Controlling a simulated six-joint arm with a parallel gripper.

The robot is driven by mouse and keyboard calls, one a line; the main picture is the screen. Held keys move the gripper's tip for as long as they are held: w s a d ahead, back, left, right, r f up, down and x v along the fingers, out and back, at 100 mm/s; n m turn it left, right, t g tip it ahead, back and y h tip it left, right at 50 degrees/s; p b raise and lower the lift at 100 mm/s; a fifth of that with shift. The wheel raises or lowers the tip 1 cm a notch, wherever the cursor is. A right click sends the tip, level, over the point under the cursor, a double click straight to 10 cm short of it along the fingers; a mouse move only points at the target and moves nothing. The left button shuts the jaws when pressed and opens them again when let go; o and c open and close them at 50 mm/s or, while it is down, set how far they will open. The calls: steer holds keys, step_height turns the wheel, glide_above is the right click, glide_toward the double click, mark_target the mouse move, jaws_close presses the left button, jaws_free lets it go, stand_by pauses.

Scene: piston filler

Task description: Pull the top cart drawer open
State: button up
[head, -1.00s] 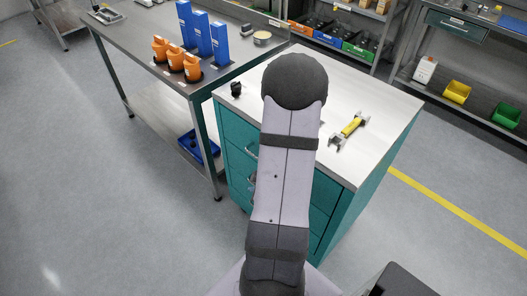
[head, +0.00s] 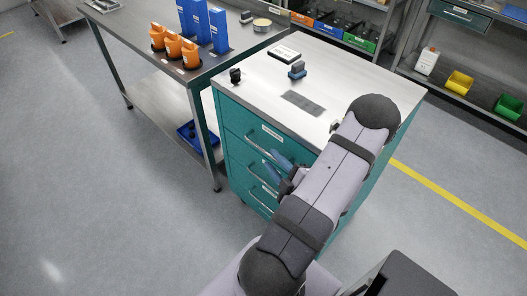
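The teal cart (head: 234,117) has a pale top and a stack of drawers facing front left. Its top drawer (head: 240,121) looks shut, with a white label and a bar handle (head: 259,142). My gripper (head: 274,167) is in front of the drawers, near the right end of the top handle and just above the second drawer's handle (head: 262,186). Its two blue fingers show apart, so it looks open. I cannot tell whether a finger touches the handle. My arm hides the cart's right front part.
On the cart top are a small black item (head: 235,75), a blue-and-grey item (head: 297,70), a white-and-black box (head: 285,53) and a dark flat panel (head: 303,103). A steel table (head: 130,31) with orange and blue holders stands left. Floor at front left is clear.

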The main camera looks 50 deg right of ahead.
mark_target(265, 153)
steer(key=shift+p+x, duration=0.65)
steer(key=shift+x, duration=2.95)
steer(key=shift+a, duration=0.1)
jaws_close()
